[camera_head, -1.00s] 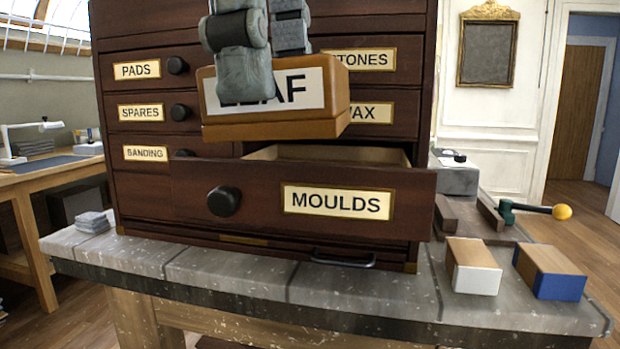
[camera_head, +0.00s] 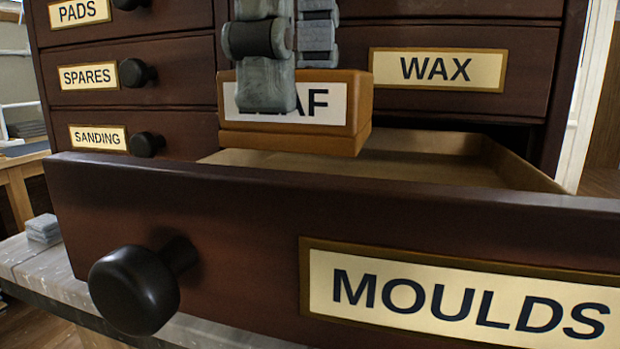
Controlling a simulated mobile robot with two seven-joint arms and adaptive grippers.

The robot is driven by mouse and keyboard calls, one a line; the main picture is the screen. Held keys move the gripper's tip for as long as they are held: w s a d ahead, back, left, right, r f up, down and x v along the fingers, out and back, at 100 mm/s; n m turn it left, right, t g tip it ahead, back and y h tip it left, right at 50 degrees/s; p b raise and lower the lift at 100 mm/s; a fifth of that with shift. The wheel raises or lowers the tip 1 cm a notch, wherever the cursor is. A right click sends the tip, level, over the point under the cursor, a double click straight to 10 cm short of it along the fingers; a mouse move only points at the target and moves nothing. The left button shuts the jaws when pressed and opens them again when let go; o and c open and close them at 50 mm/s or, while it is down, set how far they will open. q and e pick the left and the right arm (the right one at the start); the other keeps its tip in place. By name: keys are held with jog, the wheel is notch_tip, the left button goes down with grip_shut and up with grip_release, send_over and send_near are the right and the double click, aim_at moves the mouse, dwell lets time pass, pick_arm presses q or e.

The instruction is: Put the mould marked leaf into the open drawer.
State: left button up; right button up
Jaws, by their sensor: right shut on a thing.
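The mould marked LEAF (camera_head: 353,113) is an orange-brown block with a white label, partly covered by a grey finger. My right gripper (camera_head: 290,75) is shut on it from above. The mould hangs above the open drawer marked MOULDS (camera_head: 200,215), over its back left part. Part of the drawer's pale interior shows to the right of the mould and looks empty there; its near floor is hidden by the drawer front. My left gripper is not in view.
Closed drawers marked PADS, SPARES (camera_head: 85,77) and SANDING are at the left, with black knobs. A closed WAX drawer (camera_head: 440,68) is behind the mould at the right. A grey stack (camera_head: 43,229) lies on the stone top at the lower left.

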aim_at(297, 150)
jog(key=shift+f, duration=0.85)
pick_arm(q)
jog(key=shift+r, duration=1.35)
pick_arm(e)
jog(key=shift+f, duration=1.8)
pick_arm(q)
jog(key=shift+b, duration=0.3)
pick_arm(e)
jog(key=o, duration=0.9)
jog(key=shift+w, duration=0.1)
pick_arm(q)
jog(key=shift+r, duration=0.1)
